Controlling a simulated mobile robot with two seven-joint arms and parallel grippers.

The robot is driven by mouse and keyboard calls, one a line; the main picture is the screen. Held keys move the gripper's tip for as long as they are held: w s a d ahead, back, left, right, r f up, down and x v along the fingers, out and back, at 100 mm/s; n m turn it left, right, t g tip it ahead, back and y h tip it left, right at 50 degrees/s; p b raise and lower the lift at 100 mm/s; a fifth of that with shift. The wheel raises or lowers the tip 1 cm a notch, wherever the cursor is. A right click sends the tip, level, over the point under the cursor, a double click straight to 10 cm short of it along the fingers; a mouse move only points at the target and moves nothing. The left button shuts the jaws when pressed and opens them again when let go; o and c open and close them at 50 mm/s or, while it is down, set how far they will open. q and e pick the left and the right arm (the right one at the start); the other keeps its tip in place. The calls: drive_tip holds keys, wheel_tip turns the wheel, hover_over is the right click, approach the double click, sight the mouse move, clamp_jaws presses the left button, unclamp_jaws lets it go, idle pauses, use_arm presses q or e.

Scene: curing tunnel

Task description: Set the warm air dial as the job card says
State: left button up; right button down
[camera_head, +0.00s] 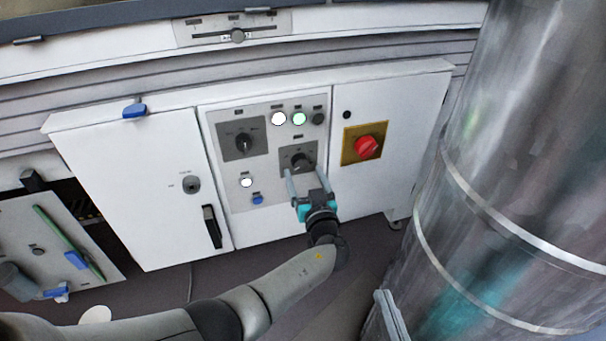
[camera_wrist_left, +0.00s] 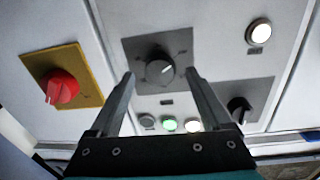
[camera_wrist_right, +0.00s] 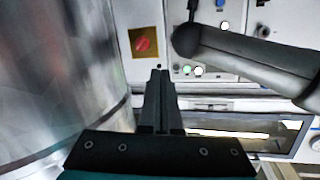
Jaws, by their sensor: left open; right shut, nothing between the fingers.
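A grey control panel (camera_head: 228,190) carries two black dials on dark plates; their labels are too small to read, so I cannot tell which is warm air. The lower right dial (camera_head: 300,160) is in front of my left gripper (camera_head: 304,176). In the left wrist view this dial (camera_wrist_left: 160,71) shows between the open fingers, its white mark pointing up and right; contact cannot be told. The other dial (camera_head: 243,143) is up and left of it. My right gripper (camera_wrist_right: 160,78) is shut and empty, away from the panel. I cannot make out a job card.
A red rotary switch (camera_head: 366,147) on a yellow plate is right of the dials. Lamps (camera_head: 299,118) sit above them, and a blue button (camera_head: 257,199) is below left. A large metal duct (camera_head: 500,170) stands at right. A slider (camera_head: 237,36) is above.

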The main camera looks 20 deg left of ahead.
use_arm(q)
drive_tip(key=shift+x, duration=0.95)
use_arm(e)
drive_tip(key=shift+s+a+r+t, duration=0.2)
drive_tip(key=shift+s+r+t, duration=0.2)
drive_tip(key=shift+t, duration=0.1)
use_arm(q)
drive_tip(key=shift+c, duration=0.2)
clamp_jaws()
use_arm(e)
drive_tip(key=shift+w, duration=0.1)
